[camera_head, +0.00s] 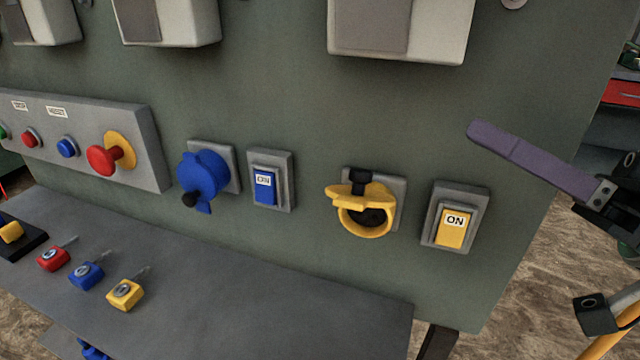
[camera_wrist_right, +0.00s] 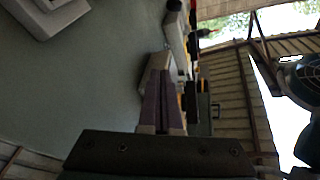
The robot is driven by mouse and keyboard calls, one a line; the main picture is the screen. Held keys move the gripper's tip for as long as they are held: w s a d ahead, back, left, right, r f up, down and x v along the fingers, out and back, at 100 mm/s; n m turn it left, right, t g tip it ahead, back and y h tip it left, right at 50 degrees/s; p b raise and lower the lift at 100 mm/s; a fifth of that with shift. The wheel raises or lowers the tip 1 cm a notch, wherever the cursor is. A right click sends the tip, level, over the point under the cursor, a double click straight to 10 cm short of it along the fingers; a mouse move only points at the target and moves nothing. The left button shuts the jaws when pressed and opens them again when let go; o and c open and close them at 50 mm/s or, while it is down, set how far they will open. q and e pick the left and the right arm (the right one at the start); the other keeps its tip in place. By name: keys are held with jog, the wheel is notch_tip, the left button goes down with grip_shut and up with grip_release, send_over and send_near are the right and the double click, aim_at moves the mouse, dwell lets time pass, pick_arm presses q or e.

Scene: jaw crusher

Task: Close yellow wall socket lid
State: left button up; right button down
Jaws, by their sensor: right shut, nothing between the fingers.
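The yellow wall socket (camera_head: 366,219) is mounted on the green panel, and its yellow lid (camera_head: 358,194) is raised above a dark round opening. A black hinge piece sits above the lid. My right gripper (camera_head: 478,131), with purple fingers, is at the right of the head view, up and to the right of the socket and apart from it. Its fingers are together and empty. In the right wrist view the purple fingers (camera_wrist_right: 159,95) point along the panel, and the socket is not identifiable there. My left gripper is not in view.
A yellow ON switch (camera_head: 453,228) is right of the socket. A blue ON switch (camera_head: 265,186) and a blue socket (camera_head: 203,178) are to its left. A grey shelf (camera_head: 230,305) below holds red, blue and yellow keyed blocks. Grey boxes (camera_head: 402,28) protrude above.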

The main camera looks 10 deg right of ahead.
notch_tip(320, 180, down, 3)
jog(key=y+b, duration=0.1)
notch_tip(320, 180, up, 4)
jog(key=n+g+y, duration=0.1)
jog(key=g+y, duration=0.1)
send_over(385, 198)
jog(key=w, duration=0.2)
jog(key=shift+s+d+p, duration=0.1)
jog(key=shift+d+p, duration=0.2)
jog(key=shift+d, duration=0.1)
jog(key=f, duration=0.1)
jog(key=s+f, duration=0.1)
jog(key=f, duration=0.1)
jog(key=shift+s+a+b, duration=0.1)
jog(key=shift+a+b, duration=0.1)
jog(key=shift+b, duration=0.2)
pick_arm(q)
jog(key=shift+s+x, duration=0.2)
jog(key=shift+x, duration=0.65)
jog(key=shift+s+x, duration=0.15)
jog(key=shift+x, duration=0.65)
pick_arm(e)
jog(key=shift+s+a+f, duration=0.15)
jog(key=shift+s+f, duration=0.1)
jog(key=shift+f, duration=0.35)
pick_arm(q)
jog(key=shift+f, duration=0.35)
pick_arm(e)
jog(key=shift+f+n, duration=0.1)
jog(key=shift+n, duration=0.3)
